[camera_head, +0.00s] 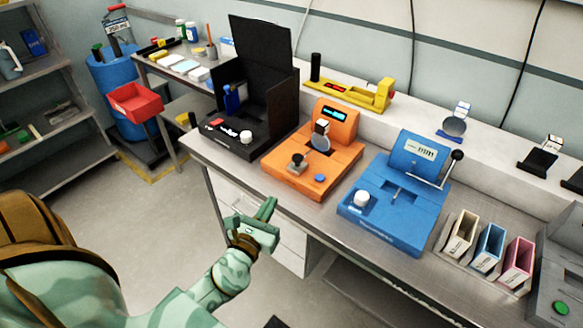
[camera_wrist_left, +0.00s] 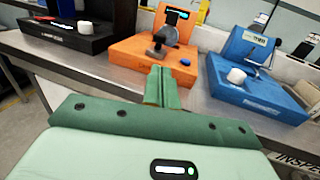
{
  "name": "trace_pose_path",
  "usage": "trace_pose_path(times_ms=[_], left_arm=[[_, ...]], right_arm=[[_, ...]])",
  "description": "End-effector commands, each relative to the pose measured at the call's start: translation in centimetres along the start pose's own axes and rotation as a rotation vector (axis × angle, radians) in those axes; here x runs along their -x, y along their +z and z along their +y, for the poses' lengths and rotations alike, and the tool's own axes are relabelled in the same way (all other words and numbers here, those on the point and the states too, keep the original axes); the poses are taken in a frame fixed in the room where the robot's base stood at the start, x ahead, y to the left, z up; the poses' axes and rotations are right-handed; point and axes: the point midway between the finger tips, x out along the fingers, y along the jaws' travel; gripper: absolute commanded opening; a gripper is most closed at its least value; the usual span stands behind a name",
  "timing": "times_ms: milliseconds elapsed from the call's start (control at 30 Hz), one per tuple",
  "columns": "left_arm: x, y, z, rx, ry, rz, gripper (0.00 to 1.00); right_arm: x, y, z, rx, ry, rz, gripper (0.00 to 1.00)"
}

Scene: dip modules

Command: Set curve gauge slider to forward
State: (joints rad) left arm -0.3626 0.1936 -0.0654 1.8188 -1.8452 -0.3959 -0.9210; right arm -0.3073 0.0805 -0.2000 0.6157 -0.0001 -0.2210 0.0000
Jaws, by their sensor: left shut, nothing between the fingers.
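No label legible here says which device is the curve gauge. An orange device (camera_head: 335,168) with a small display, a round lens and a dark joystick-like knob (camera_head: 298,161) stands on the steel bench; it also shows in the wrist view (camera_wrist_left: 125,55). A blue device (camera_head: 380,222) to its right has a dial face, a white knob (camera_head: 362,199), a narrow slot and a side lever with a black ball (camera_head: 457,155). My left gripper (camera_head: 269,207) is shut and empty in front of the bench, apart from the orange device. Its closed fingers show in the wrist view (camera_wrist_left: 161,85).
A black device (camera_head: 240,140) with a raised lid stands left of the orange one. Coloured holders (camera_head: 490,245) stand right of the blue one. A yellow tool (camera_head: 350,92) lies on the back ledge. The bench's front edge (camera_head: 330,232) lies near my gripper.

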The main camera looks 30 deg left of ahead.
Motion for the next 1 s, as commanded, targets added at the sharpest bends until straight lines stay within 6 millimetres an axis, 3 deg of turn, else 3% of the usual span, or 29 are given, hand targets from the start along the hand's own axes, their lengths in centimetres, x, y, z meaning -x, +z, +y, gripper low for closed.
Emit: trace_pose_path(times_ms=[267, 700, 1000], left_arm=[[-2.6, 0.1, 0.0, 0.004, 0.001, -0.001, 0.0], [-11.5, -0.1, 0.0, 0.003, 0.001, 0.0, 0.0], [-13.9, -0.1, 0.0, 0.004, 0.0, 0.001, 0.0]], right_arm=[[0.3, -0.9, 0.3, 0.0, 0.004, 0.014, 0.36], [0.0, -0.8, 0.2, -0.001, 0.003, 0.013, 0.36], [-0.2, -0.8, 0.2, -0.001, 0.003, 0.012, 0.36]])
